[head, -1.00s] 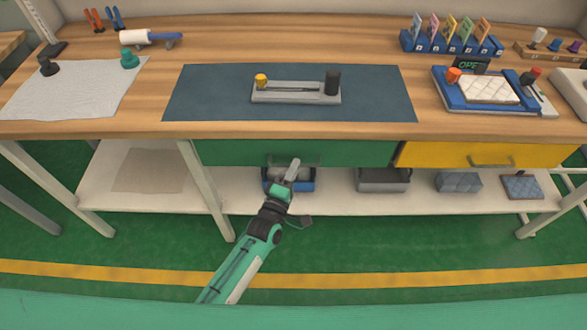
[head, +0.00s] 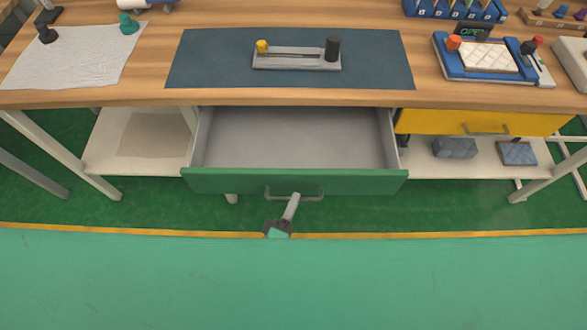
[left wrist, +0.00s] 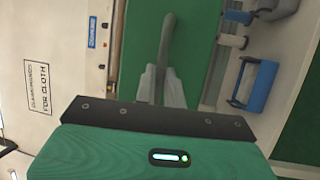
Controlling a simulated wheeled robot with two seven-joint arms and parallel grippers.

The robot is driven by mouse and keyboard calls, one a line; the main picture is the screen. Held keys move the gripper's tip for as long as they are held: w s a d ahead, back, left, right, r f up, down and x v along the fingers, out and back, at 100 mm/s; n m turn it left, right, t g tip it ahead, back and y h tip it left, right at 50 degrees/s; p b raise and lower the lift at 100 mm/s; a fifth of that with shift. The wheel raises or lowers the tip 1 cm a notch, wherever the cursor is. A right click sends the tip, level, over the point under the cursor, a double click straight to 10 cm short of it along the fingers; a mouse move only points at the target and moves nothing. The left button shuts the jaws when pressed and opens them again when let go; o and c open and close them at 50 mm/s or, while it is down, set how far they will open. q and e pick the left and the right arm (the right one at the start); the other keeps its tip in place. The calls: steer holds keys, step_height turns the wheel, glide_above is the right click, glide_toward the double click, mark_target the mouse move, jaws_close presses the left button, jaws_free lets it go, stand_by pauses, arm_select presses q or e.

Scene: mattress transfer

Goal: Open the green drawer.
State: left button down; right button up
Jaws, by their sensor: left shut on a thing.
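The green drawer (head: 230,181) is pulled well out from under the bench in the head view. Its grey inside is bare. Its bar handle (head: 310,194) is on the middle of the front. In the left wrist view the fingers (left wrist: 160,85) close around the handle (left wrist: 167,40), with the green drawer front (left wrist: 140,30) behind. My right gripper is not in view.
The yellow drawer (head: 440,121) beside it is shut. On the bench (head: 120,97) lie a dark mat (head: 210,70) with a slotted grey fixture and a blue-framed tray (head: 450,72).

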arm_select(q)
steer(key=s, duration=0.7)
steer(key=shift+s, duration=0.25)
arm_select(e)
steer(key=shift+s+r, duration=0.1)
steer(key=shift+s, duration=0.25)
arm_select(q)
steer(key=c, duration=1.5)
jaws_free()
steer(key=b+v, duration=0.2)
steer(key=v, duration=1.1)
steer(key=shift+s+a+b, duration=0.2)
steer(key=shift+s+b, duration=0.15)
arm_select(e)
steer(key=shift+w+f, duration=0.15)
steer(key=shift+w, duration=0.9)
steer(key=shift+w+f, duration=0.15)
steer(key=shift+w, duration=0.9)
arm_select(q)
steer(key=shift+f, duration=0.15)
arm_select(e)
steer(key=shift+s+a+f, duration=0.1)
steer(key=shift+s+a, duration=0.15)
